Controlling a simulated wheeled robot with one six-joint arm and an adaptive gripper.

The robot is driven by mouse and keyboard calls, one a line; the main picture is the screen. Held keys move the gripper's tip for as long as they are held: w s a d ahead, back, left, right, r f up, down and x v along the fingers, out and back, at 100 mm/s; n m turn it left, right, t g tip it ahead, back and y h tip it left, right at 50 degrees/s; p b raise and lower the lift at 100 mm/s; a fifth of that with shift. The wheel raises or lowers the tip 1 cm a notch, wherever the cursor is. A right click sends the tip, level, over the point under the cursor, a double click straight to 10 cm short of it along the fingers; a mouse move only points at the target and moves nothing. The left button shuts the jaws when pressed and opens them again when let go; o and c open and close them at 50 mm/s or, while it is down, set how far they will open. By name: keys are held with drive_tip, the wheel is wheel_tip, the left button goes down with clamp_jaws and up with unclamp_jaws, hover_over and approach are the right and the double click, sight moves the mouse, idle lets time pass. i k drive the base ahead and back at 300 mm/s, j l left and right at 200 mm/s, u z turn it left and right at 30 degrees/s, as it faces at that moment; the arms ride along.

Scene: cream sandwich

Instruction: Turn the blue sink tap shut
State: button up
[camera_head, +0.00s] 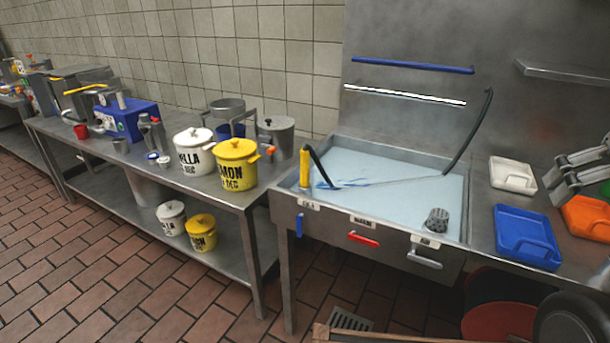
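The blue tap lever (299,226) is on the front panel of the steel sink (340,225), at its left end under a small white label. The lever hangs down, close to upright. My gripper (553,190) is at the right edge, over the right-hand counter and far from the blue lever. Its two grey fingers look apart, with nothing seen between them. The rest of my arm is out of frame.
A red lever (363,239) and a grey lever (424,259) lie nearly level on the same panel. Pale blue water fills the basin. A yellow spout (305,170) stands at its left. A blue container (527,235) and an orange container (588,218) sit below my gripper.

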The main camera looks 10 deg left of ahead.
sight(299, 217)
drive_tip(key=i+l+u, duration=0.1)
drive_tip(key=u, duration=0.3)
drive_tip(key=i+l+u, duration=0.1)
drive_tip(key=u, duration=0.25)
drive_tip(key=l+u, duration=0.25)
drive_tip(key=u, duration=0.15)
drive_tip(key=i+l, duration=0.05)
